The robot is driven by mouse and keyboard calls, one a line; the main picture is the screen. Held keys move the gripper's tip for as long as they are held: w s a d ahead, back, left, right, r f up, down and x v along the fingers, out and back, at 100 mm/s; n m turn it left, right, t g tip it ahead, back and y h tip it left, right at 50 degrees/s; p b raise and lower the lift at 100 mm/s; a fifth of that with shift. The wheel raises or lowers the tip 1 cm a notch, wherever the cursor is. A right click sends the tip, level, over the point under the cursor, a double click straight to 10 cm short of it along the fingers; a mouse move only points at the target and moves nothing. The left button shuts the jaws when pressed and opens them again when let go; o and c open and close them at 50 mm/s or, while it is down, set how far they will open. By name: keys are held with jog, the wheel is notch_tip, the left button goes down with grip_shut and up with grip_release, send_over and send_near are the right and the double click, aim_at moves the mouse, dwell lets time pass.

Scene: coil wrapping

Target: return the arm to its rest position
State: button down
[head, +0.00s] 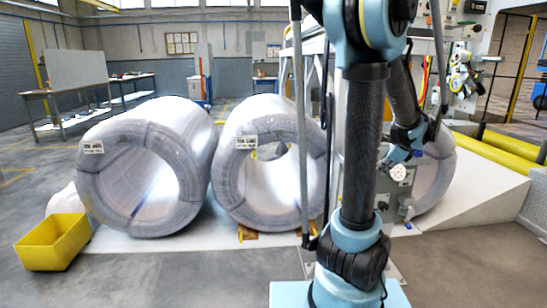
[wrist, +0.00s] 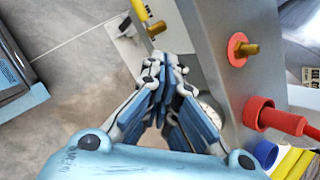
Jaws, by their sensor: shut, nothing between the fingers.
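My gripper (wrist: 163,72) is shut and empty in the wrist view, its blue-and-black fingers drawn together. In the head view it (head: 390,160) is partly hidden behind my own arm, at the right, close to a grey machine unit (head: 382,191). In the wrist view the grey metal body (wrist: 222,50) stands just to the right of the fingers. I cannot tell whether they touch it. My arm is folded, with its upper part high and its forearm hanging down toward the unit.
Wrapped coils (head: 141,180) (head: 269,187) stand on a pale platform, with another partly hidden at right. A yellow bin (head: 53,242) sits at left. The front floor is clear.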

jog(key=s+a+f+n+g, duration=0.1)
jog(key=s+a+n, duration=0.45)
jog(key=a, duration=0.35)
jog(key=s+a+f+n+g, duration=0.1)
jog(key=s+a+n+g, duration=0.1)
jog(key=s+a+n, duration=0.45)
jog(key=s+a+f+n+h, duration=0.1)
jog(key=s+a+f+n, duration=0.2)
jog(key=s+a+n, duration=0.1)
jog(key=s+a+f+n+g+h, duration=0.1)
jog(key=s+a+f+n, duration=0.2)
jog(key=s+n, duration=0.4)
jog(key=shift+s+a+f+n, duration=0.15)
jog(key=shift+s+a+n, duration=0.15)
jog(key=shift+a+n, duration=0.35)
jog(key=shift+d, duration=0.15)
jog(key=shift+w+f, duration=0.2)
jog(key=shift+w, duration=0.2)
